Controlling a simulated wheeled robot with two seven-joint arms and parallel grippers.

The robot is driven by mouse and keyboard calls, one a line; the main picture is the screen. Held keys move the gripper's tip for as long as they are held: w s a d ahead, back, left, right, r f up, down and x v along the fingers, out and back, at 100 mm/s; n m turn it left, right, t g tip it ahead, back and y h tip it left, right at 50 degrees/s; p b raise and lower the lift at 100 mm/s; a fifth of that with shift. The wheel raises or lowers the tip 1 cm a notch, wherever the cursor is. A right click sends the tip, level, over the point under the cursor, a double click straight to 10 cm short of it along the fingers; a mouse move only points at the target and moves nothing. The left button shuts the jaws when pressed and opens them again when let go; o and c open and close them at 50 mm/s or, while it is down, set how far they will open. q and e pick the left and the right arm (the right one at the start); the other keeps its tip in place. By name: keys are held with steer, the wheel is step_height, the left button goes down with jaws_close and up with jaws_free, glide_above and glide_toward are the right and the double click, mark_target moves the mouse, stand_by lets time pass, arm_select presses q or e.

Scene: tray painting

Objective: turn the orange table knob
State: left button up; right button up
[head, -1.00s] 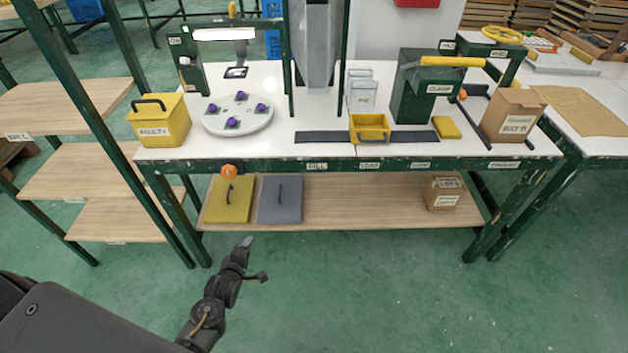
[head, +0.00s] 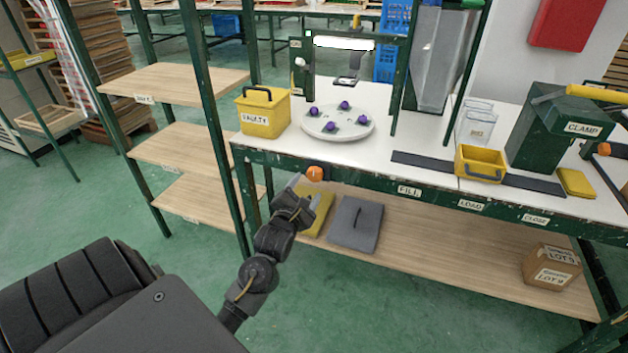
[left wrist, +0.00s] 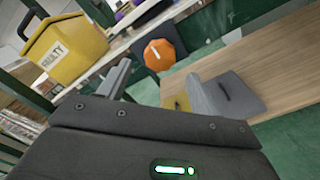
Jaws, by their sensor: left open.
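The orange knob (head: 315,173) sits on the front edge of the green table frame, below the white round turntable (head: 338,124) with purple-topped pieces. It also shows in the left wrist view (left wrist: 159,54), ahead of the fingers and between their lines, with a pale mark on its face. My left gripper (head: 297,187) is open and empty, just left of and below the knob in the head view. In the left wrist view its two fingers (left wrist: 156,92) are spread apart, and the knob appears beyond the tips, not between them. My right gripper is not in view.
A yellow FAULTY bin (head: 263,112) stands on the table's left end. The lower shelf (head: 440,235) holds a yellow panel (head: 318,214), a grey panel (head: 356,223) and a cardboard box (head: 551,267). A green table leg and wooden shelves (head: 180,82) are at the left.

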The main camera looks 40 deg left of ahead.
mark_target(314, 177)
arm_select(q)
steer(key=x, duration=0.5)
steer(key=shift+w+a, duration=0.15)
steer(key=shift+w, duration=0.2)
steer(key=shift+c, duration=0.3)
steer(key=c, duration=0.9)
